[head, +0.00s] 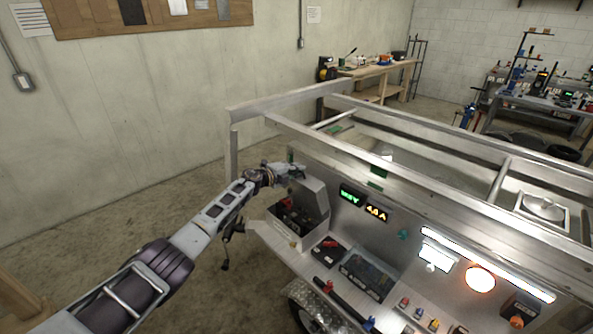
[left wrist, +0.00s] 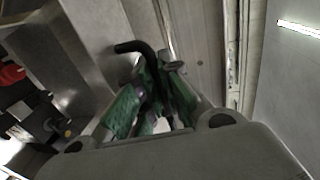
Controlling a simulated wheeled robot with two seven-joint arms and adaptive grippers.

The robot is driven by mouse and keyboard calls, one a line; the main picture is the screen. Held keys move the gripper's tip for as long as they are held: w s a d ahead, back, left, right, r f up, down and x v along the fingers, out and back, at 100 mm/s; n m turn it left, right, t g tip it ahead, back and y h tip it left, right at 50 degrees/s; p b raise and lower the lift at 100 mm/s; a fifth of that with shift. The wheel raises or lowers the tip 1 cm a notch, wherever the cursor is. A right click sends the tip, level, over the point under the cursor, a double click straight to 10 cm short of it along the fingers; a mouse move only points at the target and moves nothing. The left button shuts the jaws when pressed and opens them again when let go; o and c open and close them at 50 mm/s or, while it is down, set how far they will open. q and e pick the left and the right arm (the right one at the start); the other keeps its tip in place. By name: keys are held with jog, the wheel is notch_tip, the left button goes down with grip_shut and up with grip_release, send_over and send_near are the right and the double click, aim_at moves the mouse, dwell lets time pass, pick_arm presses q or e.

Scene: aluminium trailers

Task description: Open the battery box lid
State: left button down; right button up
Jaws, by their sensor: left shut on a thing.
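The battery box (head: 281,235) is a grey metal box on the near left corner of the aluminium trailer. Its lid (head: 314,194) stands raised at the back, so the dark contents with a bit of red show inside. My left gripper (head: 293,172) is at the top of the raised lid. In the left wrist view, the green-padded fingers of this gripper (left wrist: 158,85) are closed around a black bent handle (left wrist: 136,47) beside the lid's grey panel (left wrist: 98,30). The fingers hide part of the handle. My right gripper is out of view.
Trailer rails (head: 400,165) run behind and right of the box. Right of it are a dark battery (head: 366,276), a green display (head: 350,196), an amber display (head: 376,212) and bright lamps. The concrete floor (head: 110,225) at left is clear.

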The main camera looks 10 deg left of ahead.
pick_arm(q)
jog(key=c, duration=1.9)
grip_release()
jog(key=shift+o, duration=0.2)
jog(key=shift+a, duration=0.1)
jog(key=shift+s+a, duration=0.1)
jog(key=shift+s+a+r, duration=0.15)
jog(key=shift+s+a, duration=0.2)
jog(key=v, duration=1)
jog(key=shift+s, duration=0.35)
